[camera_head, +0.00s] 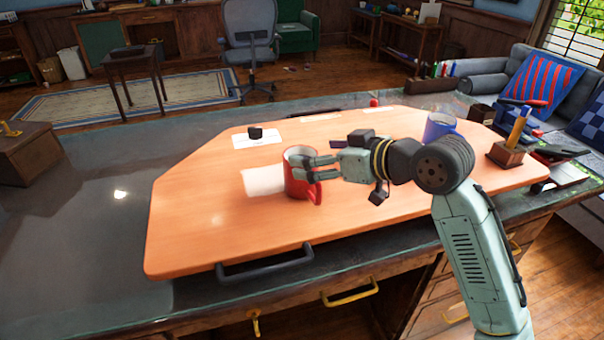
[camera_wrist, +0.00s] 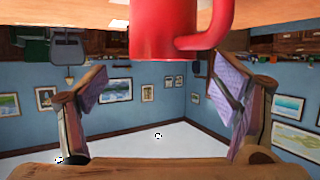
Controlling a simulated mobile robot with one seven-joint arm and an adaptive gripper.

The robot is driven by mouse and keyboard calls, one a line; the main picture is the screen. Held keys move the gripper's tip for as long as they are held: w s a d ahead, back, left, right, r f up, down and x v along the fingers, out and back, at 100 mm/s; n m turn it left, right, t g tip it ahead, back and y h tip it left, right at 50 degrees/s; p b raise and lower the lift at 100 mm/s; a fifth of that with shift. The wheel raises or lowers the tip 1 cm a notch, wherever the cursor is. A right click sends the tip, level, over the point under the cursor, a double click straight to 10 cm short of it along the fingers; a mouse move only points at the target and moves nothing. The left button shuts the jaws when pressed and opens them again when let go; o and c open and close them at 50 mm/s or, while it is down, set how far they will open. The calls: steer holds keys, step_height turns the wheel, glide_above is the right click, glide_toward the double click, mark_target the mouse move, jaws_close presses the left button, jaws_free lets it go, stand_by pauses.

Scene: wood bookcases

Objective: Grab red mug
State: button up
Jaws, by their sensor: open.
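The red mug (camera_head: 297,180) stands upright on the orange wooden board, its handle at the lower right. My gripper (camera_head: 314,168) is beside the mug's right side in the head view, its fingers overlapping part of the mug there. In the wrist view, the mug (camera_wrist: 163,30) shows at the top centre with its handle to the right. The two fingers of my gripper (camera_wrist: 165,88) are spread wide, with the mug in line with the gap between them and nothing gripped. I cannot tell whether a finger touches the mug.
The orange board (camera_head: 195,225) lies on a dark glossy desk (camera_head: 90,220). A blue mug (camera_head: 439,126) stands at the back right, near a pen holder (camera_head: 507,153). A small black object (camera_head: 256,133) sits on paper behind the red mug. The board's front left is clear.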

steer(key=shift+f+p+x, duration=0.15)
steer(key=shift+p+x, duration=0.3)
steer(key=shift+x, duration=0.7)
steer(key=shift+f+p+x, duration=0.15)
steer(key=shift+p+x, duration=0.25)
steer(key=shift+x, duration=0.75)
steer(key=shift+s, duration=0.2)
steer(key=shift+c, duration=0.6)
steer(key=c, duration=1.3)
